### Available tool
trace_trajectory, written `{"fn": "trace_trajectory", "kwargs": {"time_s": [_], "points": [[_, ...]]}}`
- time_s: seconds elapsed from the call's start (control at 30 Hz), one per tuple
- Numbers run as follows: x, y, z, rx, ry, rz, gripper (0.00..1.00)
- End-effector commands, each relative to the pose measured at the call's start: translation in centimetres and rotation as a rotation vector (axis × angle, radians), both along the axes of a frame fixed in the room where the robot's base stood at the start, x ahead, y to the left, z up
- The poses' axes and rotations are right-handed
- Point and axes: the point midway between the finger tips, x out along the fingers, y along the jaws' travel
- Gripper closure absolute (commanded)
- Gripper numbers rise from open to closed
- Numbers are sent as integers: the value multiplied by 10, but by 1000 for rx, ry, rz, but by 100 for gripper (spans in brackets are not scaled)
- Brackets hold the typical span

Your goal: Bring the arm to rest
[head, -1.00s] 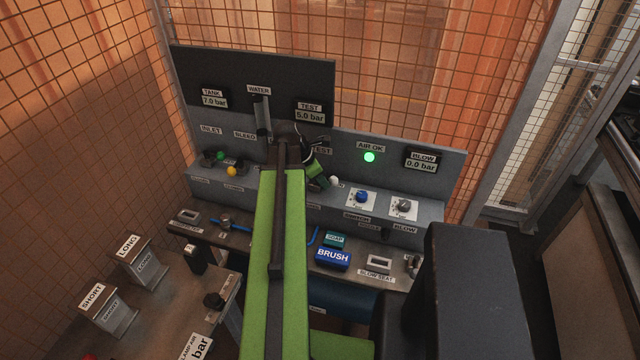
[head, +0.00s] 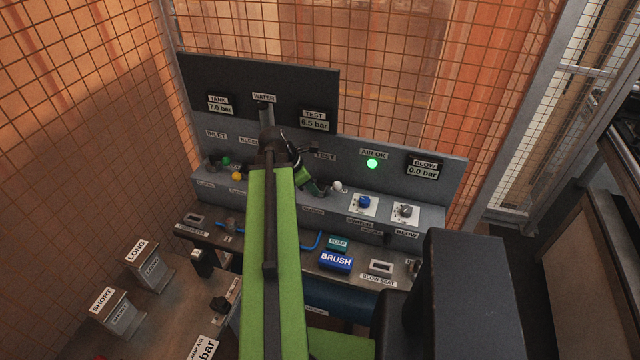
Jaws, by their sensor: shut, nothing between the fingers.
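My green arm reaches forward from the bottom of the head view to the panel. Its dark wrist is in front of the panel between the WATER and TEST labels.
The grey panel (head: 440,189) carries gauges, a lit green AIR OK lamp (head: 372,163) and blue and grey dials. On the bench below are a blue BRUSH block (head: 336,262) and a SOAP block (head: 338,244). LONG and SHORT bins stand left. Mesh fencing encloses the back.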

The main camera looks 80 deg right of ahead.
Motion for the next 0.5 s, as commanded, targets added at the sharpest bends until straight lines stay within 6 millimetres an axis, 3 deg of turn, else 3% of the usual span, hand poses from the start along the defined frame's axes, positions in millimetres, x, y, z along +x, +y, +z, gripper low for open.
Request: {"fn": "trace_trajectory", "kwargs": {"time_s": [0.03,0.2,0.5], "points": [[4,5,23,1,1,2,100],[12,14,45,0,0,1,100],[17,19,51,-1,-1,0,100]]}}
